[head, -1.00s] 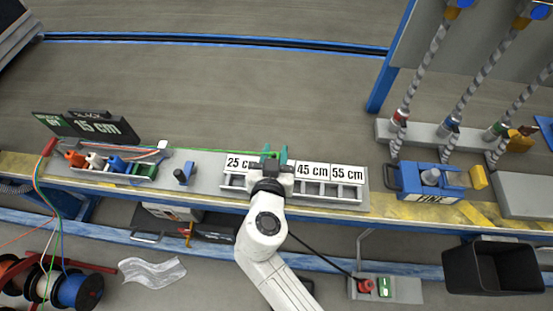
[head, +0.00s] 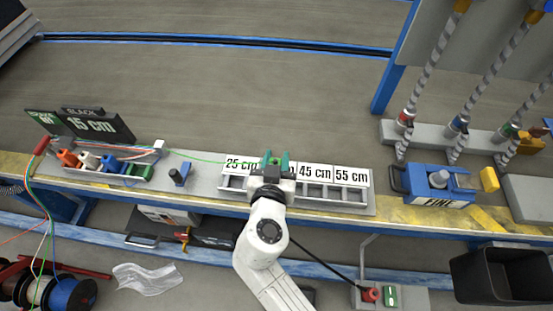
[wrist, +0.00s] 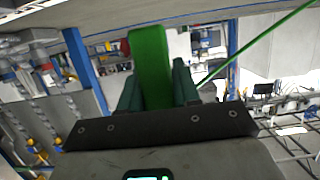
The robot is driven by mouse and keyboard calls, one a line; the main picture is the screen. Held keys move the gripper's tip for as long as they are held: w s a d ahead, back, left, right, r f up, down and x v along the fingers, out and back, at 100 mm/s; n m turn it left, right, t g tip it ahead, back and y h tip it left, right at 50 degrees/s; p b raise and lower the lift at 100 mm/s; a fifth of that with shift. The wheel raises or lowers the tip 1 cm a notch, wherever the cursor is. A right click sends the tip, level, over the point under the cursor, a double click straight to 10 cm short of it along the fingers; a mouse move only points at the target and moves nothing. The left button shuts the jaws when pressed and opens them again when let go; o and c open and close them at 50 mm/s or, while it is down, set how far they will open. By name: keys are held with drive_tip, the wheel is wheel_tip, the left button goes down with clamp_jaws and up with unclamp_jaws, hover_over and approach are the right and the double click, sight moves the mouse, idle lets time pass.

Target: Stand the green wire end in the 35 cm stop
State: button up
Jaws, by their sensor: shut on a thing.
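My gripper (head: 274,162) is over the row of length stops (head: 318,193) on the bench, at the slot between the 25 cm label (head: 241,164) and the 45 cm label (head: 314,172). My arm hides that slot and most of its label. In the wrist view my gripper (wrist: 158,85) is shut on a green block-like wire end (wrist: 150,60), which stands up between the fingers. The green wire (wrist: 255,45) shows beside it. In the head view the green wire (head: 205,159) runs left from my gripper towards the wire holders. I cannot tell whether the end touches the stop.
A rack of coloured holders (head: 105,165) and a dark 15 cm sign (head: 100,124) are at the left.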

drive_tip(key=shift+f+b, duration=1.2)
drive_tip(key=shift+f, duration=0.25)
drive_tip(key=shift+b, duration=0.75)
idle(0.9)
drive_tip(key=shift+f+b, duration=2.05)
drive_tip(key=shift+b, duration=0.3)
drive_tip(key=o, duration=1.1)
drive_tip(key=p+v, duration=0.2)
drive_tip(key=v, duration=0.8)
drive_tip(key=shift+s+r, duration=0.2)
drive_tip(key=shift+s, duration=0.15)
